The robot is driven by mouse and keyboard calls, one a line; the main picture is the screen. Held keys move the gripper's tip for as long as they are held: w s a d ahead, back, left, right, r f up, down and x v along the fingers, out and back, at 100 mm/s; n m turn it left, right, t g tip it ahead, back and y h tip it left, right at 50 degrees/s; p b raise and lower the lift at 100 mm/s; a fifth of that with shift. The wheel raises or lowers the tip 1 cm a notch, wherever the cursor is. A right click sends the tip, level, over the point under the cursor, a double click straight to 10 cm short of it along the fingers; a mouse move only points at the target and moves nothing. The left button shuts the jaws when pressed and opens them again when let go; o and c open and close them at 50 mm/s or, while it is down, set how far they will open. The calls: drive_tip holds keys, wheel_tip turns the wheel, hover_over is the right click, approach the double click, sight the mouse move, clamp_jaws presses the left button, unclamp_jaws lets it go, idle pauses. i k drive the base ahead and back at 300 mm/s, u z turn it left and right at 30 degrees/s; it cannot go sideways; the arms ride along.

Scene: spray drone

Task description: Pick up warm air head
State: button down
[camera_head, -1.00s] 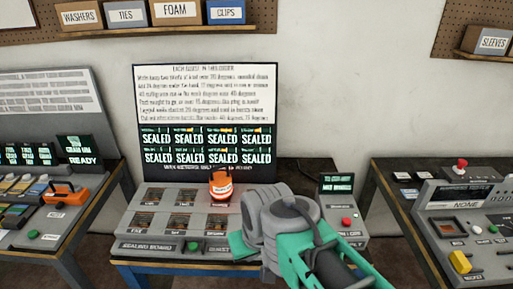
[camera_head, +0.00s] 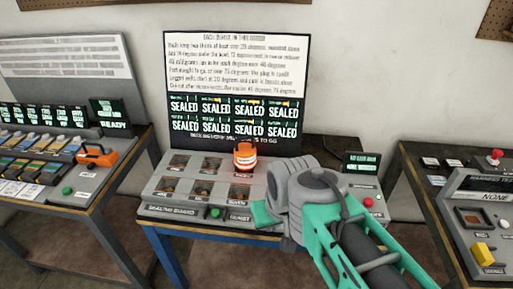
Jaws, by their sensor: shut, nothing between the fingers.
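An orange head with a white band (camera_head: 246,155), which looks like the warm air head, stands upright at the back right of the grey sealing board (camera_head: 160,189). Its label is too small to read.
A dark panel reading SEALED (camera_head: 232,105) stands behind the board. A small display (camera_head: 361,162) and red button (camera_head: 368,202) lie right of my arm. An orange-handled tool (camera_head: 97,155) is on the left bench. Another bench with a yellow block (camera_head: 483,254) stands right.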

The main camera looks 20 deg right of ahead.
sight(245, 158)
drive_tip(key=z, duration=0.1)
drive_tip(key=k, duration=1.05)
drive_tip(key=u, duration=1.1)
drive_tip(key=i, duration=1.2)
drive_tip(key=z, duration=0.6)
drive_tip(key=i, duration=0.45)
